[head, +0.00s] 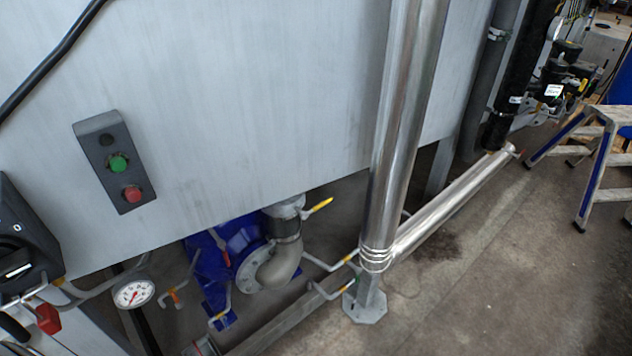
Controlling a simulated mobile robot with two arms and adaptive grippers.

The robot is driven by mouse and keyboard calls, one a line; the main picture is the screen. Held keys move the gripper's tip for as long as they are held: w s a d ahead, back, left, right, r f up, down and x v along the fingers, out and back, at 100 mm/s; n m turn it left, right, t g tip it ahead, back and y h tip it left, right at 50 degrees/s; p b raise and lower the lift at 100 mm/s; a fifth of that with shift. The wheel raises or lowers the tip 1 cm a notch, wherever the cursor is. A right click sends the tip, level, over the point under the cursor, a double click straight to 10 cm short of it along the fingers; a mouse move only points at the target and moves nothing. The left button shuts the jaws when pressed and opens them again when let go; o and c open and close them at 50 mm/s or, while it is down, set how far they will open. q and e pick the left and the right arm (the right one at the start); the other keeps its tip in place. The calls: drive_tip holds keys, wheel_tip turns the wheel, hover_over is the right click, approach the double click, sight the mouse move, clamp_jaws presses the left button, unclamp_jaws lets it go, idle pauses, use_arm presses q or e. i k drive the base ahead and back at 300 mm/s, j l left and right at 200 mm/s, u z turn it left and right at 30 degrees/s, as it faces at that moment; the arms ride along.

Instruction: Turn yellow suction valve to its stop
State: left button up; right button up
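A yellow valve lever (318,208) sticks out to the right from a grey pipe fitting (287,212), low under the edge of the large grey panel. The lever slants slightly up towards its right end. Below the fitting, a grey pipe elbow (279,267) joins the flange of a blue pump (205,262). The panel's lower edge hides the top of the fitting. Neither of my grippers shows in the head view.
A shiny vertical pipe (400,110) stands right of the lever, with a floor pipe (450,205) running back right. Bent grey handles surround the pump. A gauge (133,292), button box (115,162) and stepladder (590,150) also show.

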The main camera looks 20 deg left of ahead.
sight(304, 215)
drive_tip(key=i+j+u, duration=0.25)
drive_tip(key=i+u, duration=0.25)
drive_tip(key=i+j+u, duration=0.2)
drive_tip(key=j, duration=0.2)
drive_tip(key=k+j, duration=0.05)
drive_tip(key=k, duration=0.05)
